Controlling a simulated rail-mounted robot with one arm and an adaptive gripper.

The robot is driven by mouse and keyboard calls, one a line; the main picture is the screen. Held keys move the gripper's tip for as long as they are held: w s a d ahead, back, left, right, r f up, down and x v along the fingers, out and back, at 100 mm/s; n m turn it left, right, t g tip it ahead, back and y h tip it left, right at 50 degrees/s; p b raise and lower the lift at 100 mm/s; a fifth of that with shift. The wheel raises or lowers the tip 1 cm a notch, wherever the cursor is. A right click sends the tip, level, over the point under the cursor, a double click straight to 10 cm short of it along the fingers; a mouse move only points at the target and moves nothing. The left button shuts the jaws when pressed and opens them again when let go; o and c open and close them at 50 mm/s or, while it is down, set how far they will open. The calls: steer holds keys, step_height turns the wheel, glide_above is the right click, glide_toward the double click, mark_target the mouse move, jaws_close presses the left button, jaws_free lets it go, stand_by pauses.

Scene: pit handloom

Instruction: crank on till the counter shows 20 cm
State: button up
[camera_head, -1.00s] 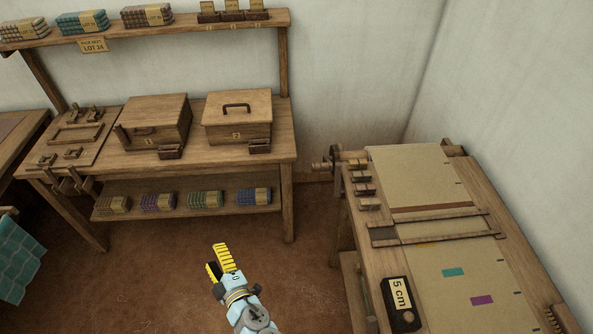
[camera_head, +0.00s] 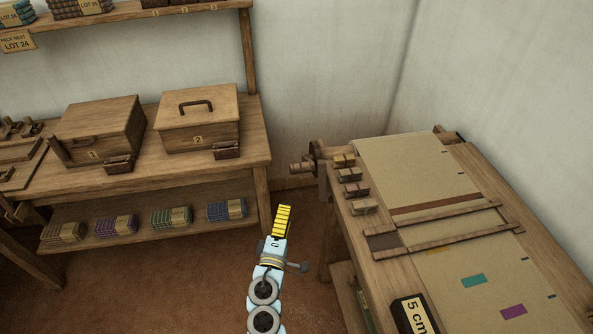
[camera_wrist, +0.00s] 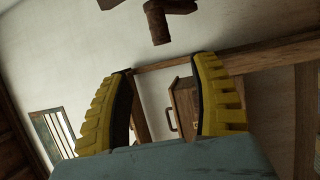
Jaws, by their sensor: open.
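The loom (camera_head: 450,215) stands at the right of the head view with its pale cloth. The counter (camera_head: 414,316) lies on the loom's near left side and reads 5 cm; its lower edge is cut off. The crank (camera_head: 312,160) sticks out at the loom's far left corner. In the wrist view a dark wooden piece that looks like the crank handle (camera_wrist: 157,22) shows at the top. My gripper (camera_head: 283,208) is in front of the bench, left of and below the crank, apart from it. In the wrist view its yellow fingers (camera_wrist: 165,90) are spread with nothing between them.
A bench (camera_head: 170,180) with lidded box 1 (camera_head: 100,130) and box 2 (camera_head: 198,118) stands at the left, with yarn bundles (camera_head: 171,218) on its lower shelf. Small blocks (camera_head: 351,175) line the loom's left edge. Open floor lies between bench and loom.

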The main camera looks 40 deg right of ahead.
mark_target(296, 170)
steer(key=shift+b+x, duration=2.15)
steer(key=shift+x, duration=6.15)
jaws_close()
